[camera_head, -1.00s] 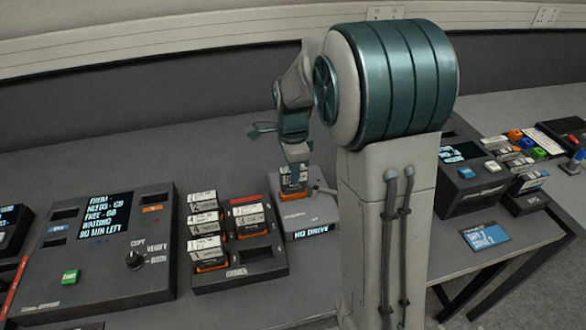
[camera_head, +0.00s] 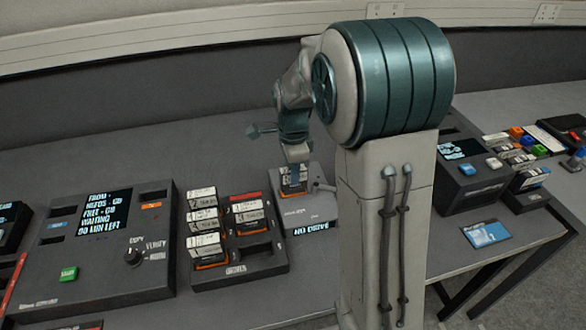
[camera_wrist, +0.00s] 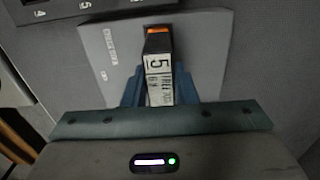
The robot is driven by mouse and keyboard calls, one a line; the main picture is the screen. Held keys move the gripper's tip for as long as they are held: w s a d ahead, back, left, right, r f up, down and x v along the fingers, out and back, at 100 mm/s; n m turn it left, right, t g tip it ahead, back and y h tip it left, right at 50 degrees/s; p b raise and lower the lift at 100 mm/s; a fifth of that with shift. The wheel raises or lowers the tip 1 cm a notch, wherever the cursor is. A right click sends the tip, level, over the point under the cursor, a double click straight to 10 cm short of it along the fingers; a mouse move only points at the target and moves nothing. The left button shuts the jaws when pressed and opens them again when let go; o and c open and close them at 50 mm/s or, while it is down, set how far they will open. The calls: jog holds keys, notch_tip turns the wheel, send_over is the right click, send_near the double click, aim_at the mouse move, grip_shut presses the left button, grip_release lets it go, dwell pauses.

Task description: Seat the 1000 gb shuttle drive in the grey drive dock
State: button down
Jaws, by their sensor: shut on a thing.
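My gripper (camera_wrist: 158,92) is shut on a drive with a white label, a "5" and an orange end (camera_wrist: 160,70); its capacity is not legible. In the head view the held drive (camera_head: 293,186) is upright, its lower end at the grey drive dock (camera_head: 308,212). The dock's face also shows in the wrist view (camera_wrist: 108,50), behind the drive. How deep the drive sits in the slot is hidden. The dock's small display (camera_head: 311,228) is lit, its text blurred.
A dark rack (camera_head: 240,268) with several labelled drives stands just left of the dock. Left of it is a copy console (camera_head: 105,270) with a green button and a knob. A blue card (camera_head: 487,234) lies at the right. Bare bench lies behind the rack.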

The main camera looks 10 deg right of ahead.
jog(key=c, duration=0.8)
grip_release()
jog(key=shift+o, duration=0.2)
jog(key=shift+r, duration=0.1)
jog(key=shift+r+p, duration=2.95)
jog(key=shift+r, duration=0.7)
